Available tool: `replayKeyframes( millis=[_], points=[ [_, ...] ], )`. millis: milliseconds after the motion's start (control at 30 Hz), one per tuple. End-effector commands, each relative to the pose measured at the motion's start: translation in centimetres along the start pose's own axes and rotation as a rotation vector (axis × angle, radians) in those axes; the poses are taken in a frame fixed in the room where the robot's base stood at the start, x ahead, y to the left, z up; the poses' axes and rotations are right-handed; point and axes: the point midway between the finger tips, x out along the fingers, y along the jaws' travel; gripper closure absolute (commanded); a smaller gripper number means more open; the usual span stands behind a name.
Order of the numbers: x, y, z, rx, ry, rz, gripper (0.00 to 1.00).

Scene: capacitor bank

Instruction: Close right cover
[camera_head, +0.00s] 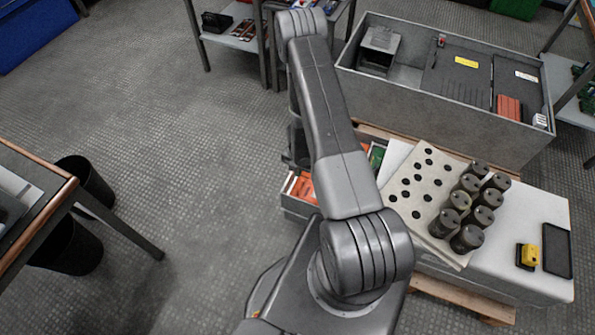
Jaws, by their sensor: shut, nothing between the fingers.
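A long grey open-topped box (440,115) stands at the back right. A dark flat panel with a yellow label (452,82) lies in its middle. A second dark panel with a white label (515,70) is at its right end, with a ribbed orange-red block (508,107) showing in front of it. I cannot tell which panel is the right cover or how far it is open. My gripper (288,159) is mostly hidden behind my arm, left of the box and apart from it. It is shut and empty.
A white bench (520,215) holds a perforated board (405,190), several dark cylinders (470,237), a yellow device (527,256) and a black tray (556,250). A table (60,190) and bins stand left. The floor between is clear.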

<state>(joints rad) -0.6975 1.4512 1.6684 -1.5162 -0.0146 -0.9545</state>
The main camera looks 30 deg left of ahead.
Motion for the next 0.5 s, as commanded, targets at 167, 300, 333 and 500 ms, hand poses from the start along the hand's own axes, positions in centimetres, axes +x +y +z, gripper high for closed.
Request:
replayKeyframes(
  millis=[167,300,333,500],
  points=[
    [-3.1,0.0,0.0,0.001,0.000,0.000,1.00],
    [-5.0,0.0,0.0,0.001,0.000,0.000,1.00],
    [-5.3,0.0,0.0,0.001,0.000,0.000,1.00],
    [-6.9,0.0,0.0,0.001,0.000,0.000,1.00]
  ],
)
